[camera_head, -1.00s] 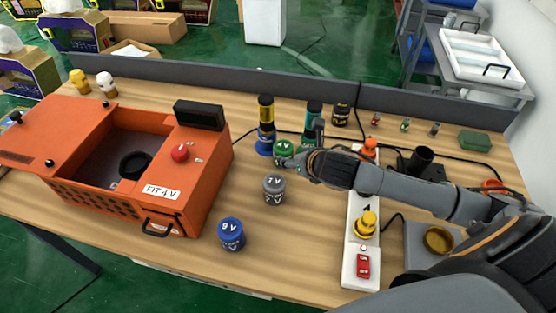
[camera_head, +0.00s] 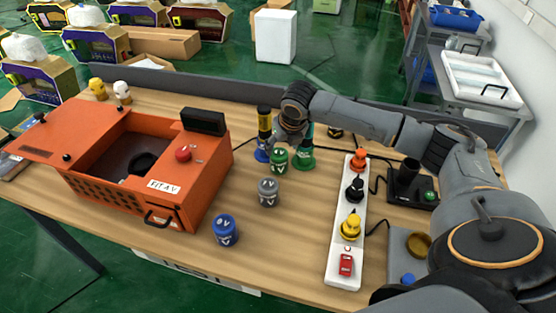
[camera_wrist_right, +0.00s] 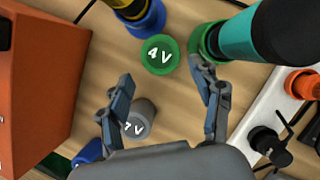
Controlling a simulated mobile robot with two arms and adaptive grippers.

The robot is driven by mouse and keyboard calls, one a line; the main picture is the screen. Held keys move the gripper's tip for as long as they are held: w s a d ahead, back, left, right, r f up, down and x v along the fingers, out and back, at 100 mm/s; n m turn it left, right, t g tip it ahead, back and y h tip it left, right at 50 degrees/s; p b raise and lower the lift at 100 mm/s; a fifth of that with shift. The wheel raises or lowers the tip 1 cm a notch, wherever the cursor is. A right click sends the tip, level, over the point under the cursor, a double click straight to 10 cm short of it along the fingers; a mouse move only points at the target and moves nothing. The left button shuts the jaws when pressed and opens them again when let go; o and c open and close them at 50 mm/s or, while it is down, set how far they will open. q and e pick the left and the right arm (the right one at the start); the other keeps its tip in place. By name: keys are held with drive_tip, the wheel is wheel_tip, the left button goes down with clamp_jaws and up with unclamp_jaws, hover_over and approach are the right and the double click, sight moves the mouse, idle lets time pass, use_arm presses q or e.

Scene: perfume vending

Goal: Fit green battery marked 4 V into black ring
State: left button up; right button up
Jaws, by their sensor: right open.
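The green battery (camera_head: 277,160) stands upright on the wooden table. Its top, marked 4 V, shows in the right wrist view (camera_wrist_right: 160,55). The black ring (camera_head: 141,163) lies inside the open orange box (camera_head: 187,190), whose label reads FIT 4 V. My right gripper (camera_head: 285,143) points down above the table near the green battery. It is open and empty, and in its wrist view the spread fingers (camera_wrist_right: 165,85) lie lower in the picture than the battery. My left gripper is out of view.
A grey 7 V battery (camera_head: 268,192) and a blue battery (camera_head: 226,230) stand closer to the front. A blue-yellow bottle (camera_head: 264,130) and a green bottle (camera_head: 303,157) flank the green battery. A white power strip (camera_head: 345,225) lies to the right.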

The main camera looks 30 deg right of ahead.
sight(280, 153)
drive_tip(key=shift+x, duration=1.15)
drive_tip(key=shift+w+f+p, duration=0.1)
drive_tip(key=shift+f+p, duration=0.2)
drive_tip(key=shift+f, duration=0.2)
drive_tip(key=p+x, duration=0.1)
drive_tip(key=x, duration=0.2)
drive_tip(key=shift+d+f, duration=0.1)
drive_tip(key=shift+f, duration=0.2)
drive_tip(key=shift+w+d+f, duration=0.1)
drive_tip(key=shift+w+f, duration=0.15)
drive_tip(key=shift+f, duration=0.35)
drive_tip(key=c, duration=1.3)
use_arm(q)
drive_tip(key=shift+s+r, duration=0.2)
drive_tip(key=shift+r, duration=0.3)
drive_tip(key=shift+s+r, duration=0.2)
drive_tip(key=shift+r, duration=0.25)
use_arm(e)
drive_tip(key=shift+r, duration=0.1)
clamp_jaws()
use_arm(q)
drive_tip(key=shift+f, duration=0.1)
use_arm(e)
drive_tip(key=shift+r, duration=0.15)
